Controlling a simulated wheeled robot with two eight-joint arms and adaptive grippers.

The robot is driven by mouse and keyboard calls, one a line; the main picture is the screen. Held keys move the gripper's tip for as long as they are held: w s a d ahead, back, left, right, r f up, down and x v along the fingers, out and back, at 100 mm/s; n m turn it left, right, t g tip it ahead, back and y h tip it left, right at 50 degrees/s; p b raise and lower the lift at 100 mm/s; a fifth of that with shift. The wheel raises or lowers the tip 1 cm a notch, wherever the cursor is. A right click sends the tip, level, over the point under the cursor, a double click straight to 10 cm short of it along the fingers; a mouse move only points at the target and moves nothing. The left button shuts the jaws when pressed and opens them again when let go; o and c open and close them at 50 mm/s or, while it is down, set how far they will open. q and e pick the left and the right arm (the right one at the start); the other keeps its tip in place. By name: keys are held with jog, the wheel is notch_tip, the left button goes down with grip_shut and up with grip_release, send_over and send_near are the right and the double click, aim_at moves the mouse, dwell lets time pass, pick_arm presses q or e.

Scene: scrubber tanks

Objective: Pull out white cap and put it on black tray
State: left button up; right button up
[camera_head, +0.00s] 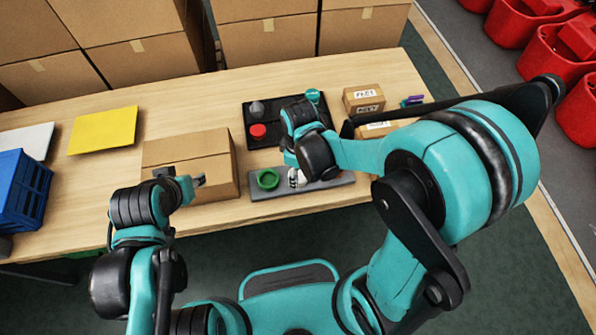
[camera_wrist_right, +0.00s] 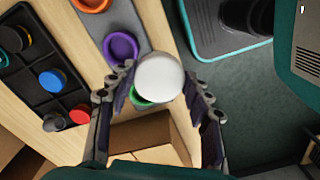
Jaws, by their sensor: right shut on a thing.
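The white cap (camera_wrist_right: 160,77) is between the fingers of my right gripper (camera_wrist_right: 160,96) in the right wrist view; the gripper is shut on it. In the head view, the right gripper (camera_head: 297,173) is over the grey rack (camera_head: 284,189), and a little of the white cap (camera_head: 297,179) shows there. In the wrist view the cap overlaps a green ring (camera_wrist_right: 139,100); I cannot tell its height. The black tray (camera_head: 277,111) lies behind the rack, partly hidden by my right arm. It holds several coloured caps. My left gripper (camera_head: 186,178) looks open and empty near a cardboard box.
A purple ring (camera_wrist_right: 120,47) sits on the rack. The cardboard box (camera_head: 195,155) stands left of the rack. Small labelled boxes (camera_head: 363,97) are right of the tray. A yellow sheet (camera_head: 104,130) and blue crate (camera_head: 21,187) are at the left.

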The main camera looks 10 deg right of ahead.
jog(key=shift+r+p, duration=0.6)
jog(key=shift+r, duration=0.2)
dwell(0.4)
jog(key=shift+r+p, duration=1.95)
jog(key=shift+r, duration=0.5)
